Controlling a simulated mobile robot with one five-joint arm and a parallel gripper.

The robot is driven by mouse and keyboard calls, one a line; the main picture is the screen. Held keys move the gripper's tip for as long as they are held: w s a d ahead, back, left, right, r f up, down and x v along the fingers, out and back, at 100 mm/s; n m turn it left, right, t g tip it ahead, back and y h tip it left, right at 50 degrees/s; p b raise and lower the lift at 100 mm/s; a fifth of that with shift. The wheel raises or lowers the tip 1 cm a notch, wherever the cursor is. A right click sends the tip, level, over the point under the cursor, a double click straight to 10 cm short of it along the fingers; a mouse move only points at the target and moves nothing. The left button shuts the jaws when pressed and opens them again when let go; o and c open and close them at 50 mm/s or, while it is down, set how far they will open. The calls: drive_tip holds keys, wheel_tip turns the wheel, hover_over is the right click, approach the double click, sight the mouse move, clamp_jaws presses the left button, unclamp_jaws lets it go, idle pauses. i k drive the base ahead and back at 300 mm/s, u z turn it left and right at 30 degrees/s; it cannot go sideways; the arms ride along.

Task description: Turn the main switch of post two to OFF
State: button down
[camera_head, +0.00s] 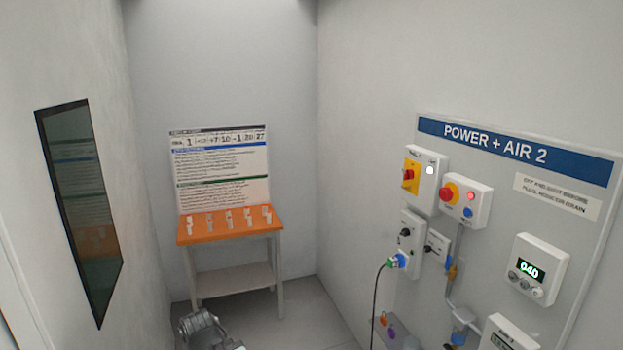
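The main switch (409,174) is a red handle on a yellow plate, on a white box (425,192) at the upper left of the panel headed "POWER + AIR 2". The red handle looks roughly upright; its position marks are too small to read. A white lamp (430,170) beside it is lit. A grey jointed part that looks like the end of my arm (207,332) shows at the bottom edge, low and well to the left of the switch. It is apart from the panel. I cannot make out its fingertips.
Right of the switch is a box with a red button on yellow (449,193) and a lit red lamp. Below are a plugged-in green-and-blue connector (398,260) with a hanging black cable, and a display reading 040 (528,270). An orange-topped table (230,228) stands at the back.

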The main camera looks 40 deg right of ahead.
sight(409, 174)
drive_tip(key=z, duration=1.8)
